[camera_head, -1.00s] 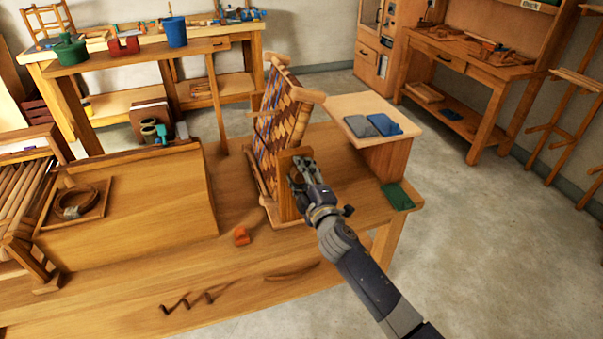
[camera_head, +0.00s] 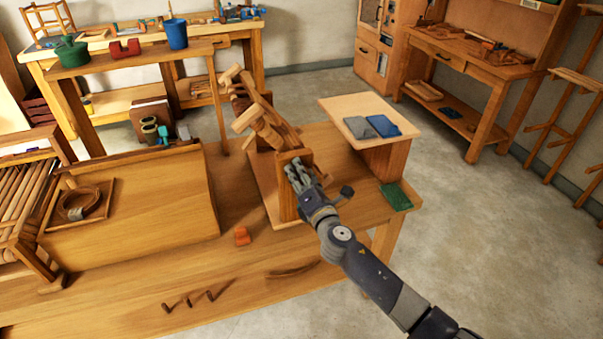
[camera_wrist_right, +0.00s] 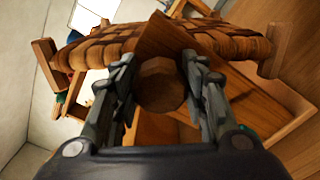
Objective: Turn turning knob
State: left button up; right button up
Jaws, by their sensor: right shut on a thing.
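The turning knob (camera_wrist_right: 160,84) is a brown, faceted wooden knob on the side of a wooden stand. In the right wrist view it sits between the two fingers of my right gripper (camera_wrist_right: 162,90), which is shut on it. In the head view my right gripper (camera_head: 298,170) is at the stand's upright post (camera_head: 287,202) and hides the knob. The woven seat frame (camera_head: 257,110) on the stand is tipped over to a low slant; its weave also shows in the wrist view (camera_wrist_right: 100,48). My left gripper is not in view.
A raised board (camera_head: 345,104) with grey and blue cloths stands right of the frame. Open floor lies at right.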

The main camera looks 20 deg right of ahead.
jog(key=n+p, duration=0.1)
jog(key=n, duration=0.4)
jog(key=shift+n+p, duration=0.3)
jog(key=shift+p, duration=0.1)
jog(key=n+p, duration=0.2)
jog(key=n, duration=0.3)
jog(key=shift+a, duration=0.1)
jog(key=o, duration=1.1)
jog(key=shift+c, duration=0.2)
jog(key=s, duration=1.2)
jog(key=shift+d, duration=0.2)
jog(key=shift+f, duration=0.1)
